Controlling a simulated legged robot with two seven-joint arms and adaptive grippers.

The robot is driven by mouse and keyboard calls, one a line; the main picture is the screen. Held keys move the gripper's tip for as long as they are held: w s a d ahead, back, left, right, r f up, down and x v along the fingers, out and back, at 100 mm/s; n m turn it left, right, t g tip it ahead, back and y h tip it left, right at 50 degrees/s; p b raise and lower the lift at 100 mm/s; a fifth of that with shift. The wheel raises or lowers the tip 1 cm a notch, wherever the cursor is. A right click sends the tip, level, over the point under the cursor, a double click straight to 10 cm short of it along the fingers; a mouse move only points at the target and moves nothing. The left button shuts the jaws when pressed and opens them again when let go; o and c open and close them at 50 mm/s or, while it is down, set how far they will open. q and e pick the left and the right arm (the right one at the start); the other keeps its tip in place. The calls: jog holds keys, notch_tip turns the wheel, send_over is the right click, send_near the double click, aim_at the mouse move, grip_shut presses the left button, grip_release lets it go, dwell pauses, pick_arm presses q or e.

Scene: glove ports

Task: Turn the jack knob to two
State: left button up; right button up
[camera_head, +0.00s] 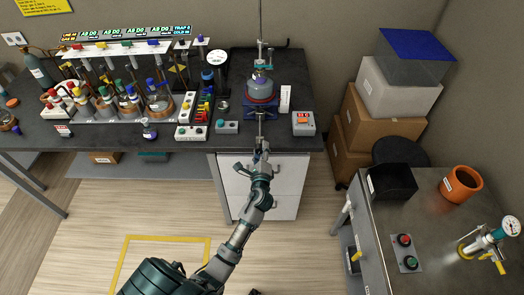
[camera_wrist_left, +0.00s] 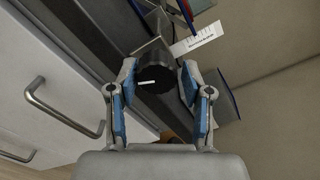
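The lab jack (camera_head: 259,109) is blue and stands near the front edge of the dark bench, with a grey round vessel on it. Its black round knob (camera_wrist_left: 155,72) shows in the left wrist view, with a white pointer line reaching toward the left of the picture. My left gripper (camera_head: 261,146) is in front of the jack at the bench edge. In the left wrist view my left gripper (camera_wrist_left: 158,78) has one finger on each side of the knob. Whether the fingers press on it is unclear. My right gripper is not in view.
A white scale card (camera_wrist_left: 195,40) is beside the knob. A grey box with a red display (camera_head: 303,123) stands right of the jack, and a small switch box (camera_head: 227,127) stands left. White drawers (camera_head: 281,187) are below the bench. A steel table (camera_head: 440,215) stands at right.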

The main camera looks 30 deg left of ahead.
pick_arm(q)
jog(key=shift+a+f, duration=0.1)
jog(key=shift+a, duration=0.25)
jog(key=c, duration=0.4)
jog(key=shift+a, duration=0.2)
jog(key=shift+c, duration=1.2)
jog(key=shift+d+n, duration=0.25)
jog(key=shift+n, duration=0.05)
jog(key=n, duration=0.2)
jog(key=shift+d+f+n+b, duration=0.1)
jog(key=shift+f+n+b, duration=0.05)
jog(key=shift+n+b, duration=0.2)
jog(key=shift+n, duration=0.55)
jog(key=o, duration=1.2)
jog(key=shift+c, duration=0.2)
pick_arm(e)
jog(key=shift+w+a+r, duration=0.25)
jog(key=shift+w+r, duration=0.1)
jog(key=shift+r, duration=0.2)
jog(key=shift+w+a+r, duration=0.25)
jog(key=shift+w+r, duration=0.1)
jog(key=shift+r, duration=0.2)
pick_arm(q)
jog(key=shift+s, duration=0.1)
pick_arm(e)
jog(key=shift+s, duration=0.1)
